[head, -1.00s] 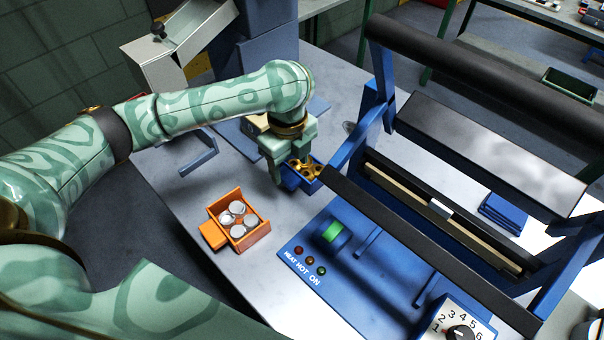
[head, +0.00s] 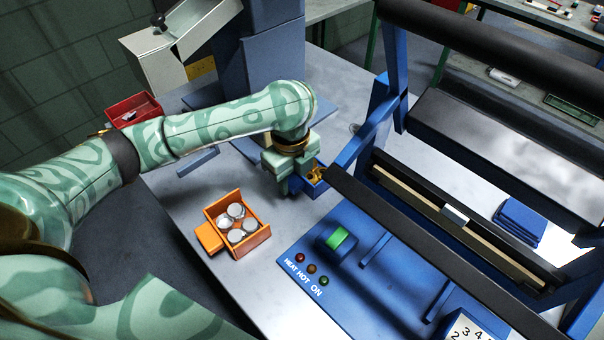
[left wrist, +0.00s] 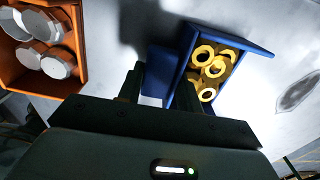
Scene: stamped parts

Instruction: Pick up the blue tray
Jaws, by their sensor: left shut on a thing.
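The blue tray (head: 313,190) is a small open box with several gold-coloured rings in it. My left gripper (head: 284,188) is shut on this tab, with one finger on each side in the left wrist view (left wrist: 158,92). I cannot tell whether the tray touches the table. My right gripper is not in view.
An orange tray (head: 264,245) with several silver bolt-like pieces is on the grey table, left of the blue tray. The blue machine (head: 345,275) with black bars takes up the right side. A red bin (head: 118,108) is at the back left. The table front between is clear.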

